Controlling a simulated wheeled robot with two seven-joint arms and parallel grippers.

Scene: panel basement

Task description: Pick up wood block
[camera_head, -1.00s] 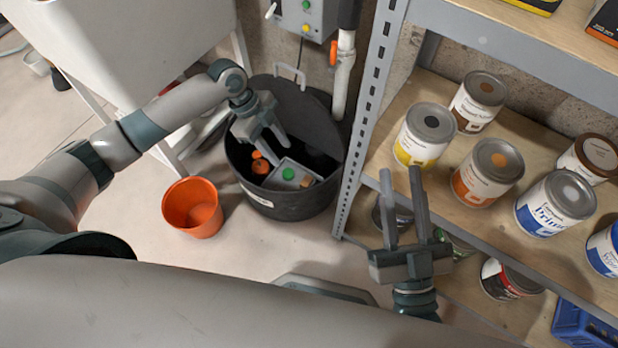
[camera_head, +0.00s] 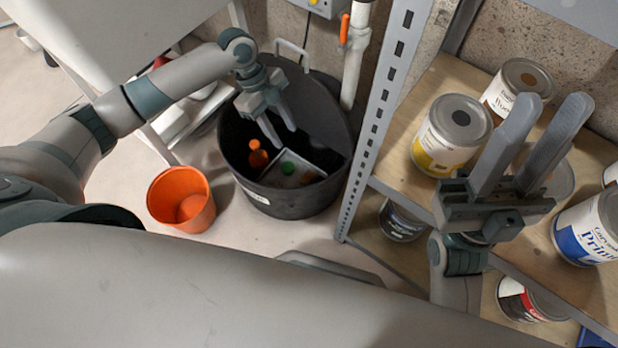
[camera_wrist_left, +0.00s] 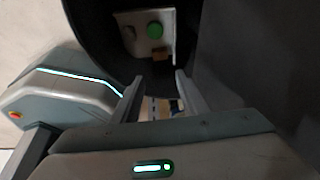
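A small brown block, likely the wood block (camera_head: 307,179), lies in the black bin beside a grey box with a green button (camera_head: 289,169). In the left wrist view a brown block (camera_wrist_left: 160,55) shows just below the green button. My left gripper (camera_head: 285,138) is open and empty, pointing down over the bin, above and apart from the things in it. Its fingers (camera_wrist_left: 158,88) are spread in the left wrist view. My right gripper (camera_head: 551,100) is open and empty, in front of the shelf with paint cans.
Paint cans (camera_head: 437,143) fill the shelf.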

